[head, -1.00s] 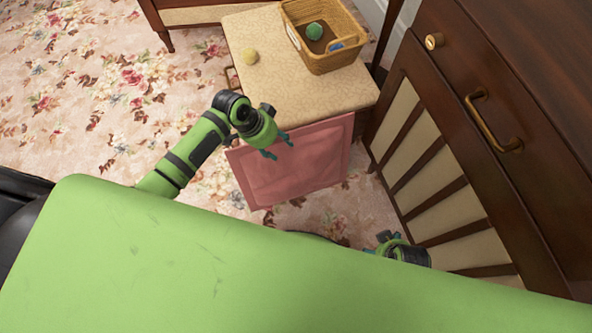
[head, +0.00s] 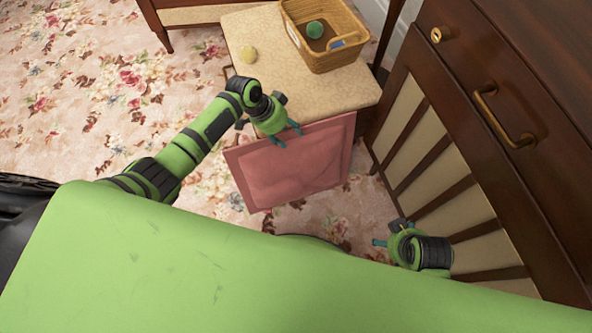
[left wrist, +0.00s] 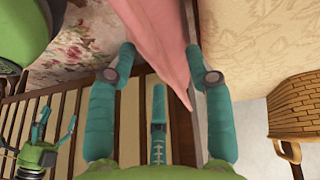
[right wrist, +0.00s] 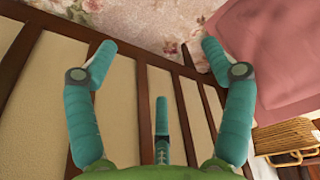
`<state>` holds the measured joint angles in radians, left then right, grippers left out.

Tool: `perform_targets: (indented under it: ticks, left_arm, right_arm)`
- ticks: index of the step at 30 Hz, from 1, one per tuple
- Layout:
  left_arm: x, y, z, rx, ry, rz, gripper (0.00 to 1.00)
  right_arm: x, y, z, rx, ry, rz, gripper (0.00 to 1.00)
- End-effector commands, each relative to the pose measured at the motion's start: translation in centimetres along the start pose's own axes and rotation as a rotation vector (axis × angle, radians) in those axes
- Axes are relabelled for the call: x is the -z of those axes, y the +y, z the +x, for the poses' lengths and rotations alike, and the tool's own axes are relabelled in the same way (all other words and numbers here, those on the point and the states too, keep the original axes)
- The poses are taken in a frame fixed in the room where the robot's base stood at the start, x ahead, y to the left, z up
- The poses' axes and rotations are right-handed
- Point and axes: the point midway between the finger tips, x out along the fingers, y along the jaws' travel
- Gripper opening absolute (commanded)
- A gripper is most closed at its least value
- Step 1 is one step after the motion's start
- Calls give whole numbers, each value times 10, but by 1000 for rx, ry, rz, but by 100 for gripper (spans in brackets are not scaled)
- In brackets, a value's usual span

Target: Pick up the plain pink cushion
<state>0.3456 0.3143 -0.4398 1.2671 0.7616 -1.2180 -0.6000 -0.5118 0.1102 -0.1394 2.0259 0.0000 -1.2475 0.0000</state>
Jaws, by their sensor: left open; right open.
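The plain pink cushion (head: 302,172) stands upright on edge against the near side of a low cream-topped table (head: 352,92). My left gripper (head: 288,135) is open at the cushion's top edge. In the left wrist view the cushion (left wrist: 162,38) shows edge-on between the two spread fingers, with a gap on at least the left side. I cannot tell whether a finger touches it. My right gripper (head: 390,233) is open and empty, low and to the right of the cushion. In the right wrist view the cushion (right wrist: 272,60) lies beyond the right finger.
A dark wooden cabinet (head: 450,110) closes off the right side. Floral carpet (head: 85,110) is clear at left.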

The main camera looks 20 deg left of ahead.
Motion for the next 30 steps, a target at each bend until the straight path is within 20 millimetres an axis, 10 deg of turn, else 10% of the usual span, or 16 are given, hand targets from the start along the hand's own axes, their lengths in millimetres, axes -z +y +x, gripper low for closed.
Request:
perform_targets:
  ticks: [18,22,30]
  left_arm:
    - [0,0,8,0,0,0,52]
    - [0,0,7,1,1,1,4]
    - [1,-1,6,4,4,0,0]
  right_arm:
    - [2,0,-7,-1,5,1,82]
    - [3,0,-7,-1,5,1,82]
    - [3,0,-7,-1,5,1,82]
